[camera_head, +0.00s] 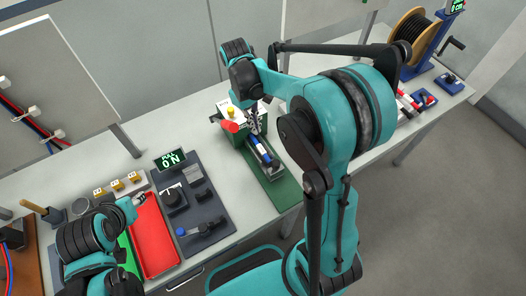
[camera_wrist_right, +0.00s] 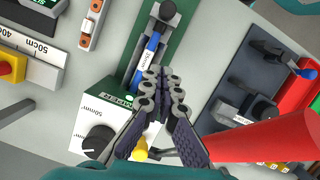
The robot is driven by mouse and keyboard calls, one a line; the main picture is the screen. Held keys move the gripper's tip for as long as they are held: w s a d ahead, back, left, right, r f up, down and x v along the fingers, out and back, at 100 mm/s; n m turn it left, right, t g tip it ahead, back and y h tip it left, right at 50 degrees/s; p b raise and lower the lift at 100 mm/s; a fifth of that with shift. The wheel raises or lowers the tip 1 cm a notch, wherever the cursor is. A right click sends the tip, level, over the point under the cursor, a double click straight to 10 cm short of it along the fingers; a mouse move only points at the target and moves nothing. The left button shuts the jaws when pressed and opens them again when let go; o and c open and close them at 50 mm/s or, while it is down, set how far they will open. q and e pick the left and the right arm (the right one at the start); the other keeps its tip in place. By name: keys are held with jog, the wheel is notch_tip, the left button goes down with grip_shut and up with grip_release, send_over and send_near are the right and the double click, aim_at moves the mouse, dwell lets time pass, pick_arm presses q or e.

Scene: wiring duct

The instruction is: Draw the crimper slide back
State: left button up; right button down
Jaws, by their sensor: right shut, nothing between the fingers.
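The crimper stands on a green base plate (camera_head: 283,190) in the middle of the bench. Its slide (camera_head: 262,155) has a blue body with a white label and a black knob (camera_wrist_right: 165,12) at its outer end. The crimper's green and white housing (camera_wrist_right: 105,112) carries a black dial. My right gripper (camera_head: 255,126) is shut and empty. In the right wrist view its fingertips (camera_wrist_right: 163,72) lie over the inner end of the blue slide; I cannot tell whether they touch it. My left gripper (camera_head: 138,198) is near the red tray, its fingers too small to read.
A red lever handle (camera_wrist_right: 260,140) sticks out close to my right gripper. A red tray (camera_head: 155,238) and a dark tool mat (camera_head: 215,218) lie left of the crimper. A cable reel (camera_head: 415,30) and a red-and-grey tool (camera_head: 408,103) are at the right.

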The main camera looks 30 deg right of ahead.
jog(key=shift+f, duration=0.15)
jog(key=b, duration=0.3)
send_over(268, 163)
jog(key=w+a, duration=0.1)
jog(key=w, duration=0.2)
notch_tip(268, 163, down, 10)
jog(key=shift+w+a+r, duration=0.1)
jog(key=s, duration=0.1)
jog(key=s+d, duration=0.1)
jog(key=s, duration=0.1)
jog(key=shift+s+r, duration=0.2)
jog(key=shift+s, duration=0.05)
jog(key=s+d, duration=0.1)
jog(key=s, duration=1.1)
